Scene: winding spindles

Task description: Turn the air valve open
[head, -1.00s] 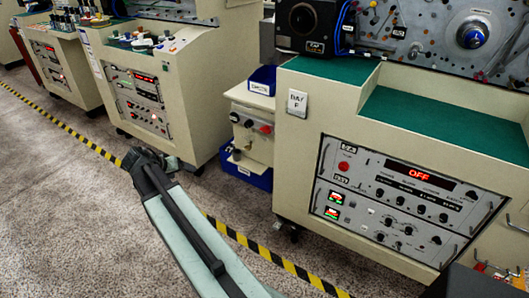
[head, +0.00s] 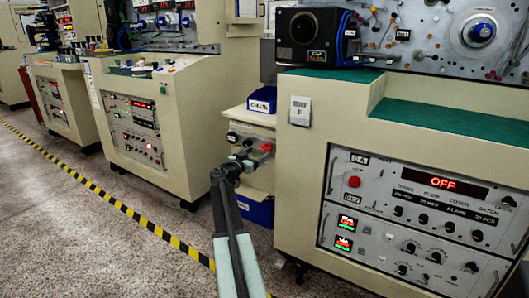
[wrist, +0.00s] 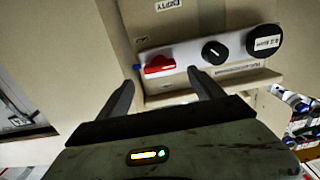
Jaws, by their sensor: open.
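The air valve's red handle (wrist: 160,65) lies roughly crosswise on a pale panel (wrist: 185,54) in the wrist view. It also shows as a small red part (head: 266,147) in the head view, just right of my gripper's end. My gripper (wrist: 162,80) is open and empty. Its two dark fingers point at the panel, and the red handle appears between and beyond their tips, apparently apart from them. In the head view my gripper (head: 243,158) is in front of the panel between two cabinets and hides part of it.
A black knob (wrist: 214,52) and a round dark part with a white label (wrist: 265,42) sit right of the handle. A ledge (wrist: 215,86) runs below. The bay F cabinet (head: 300,165) stands close on the right; a blue bin (head: 257,209) is low down.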

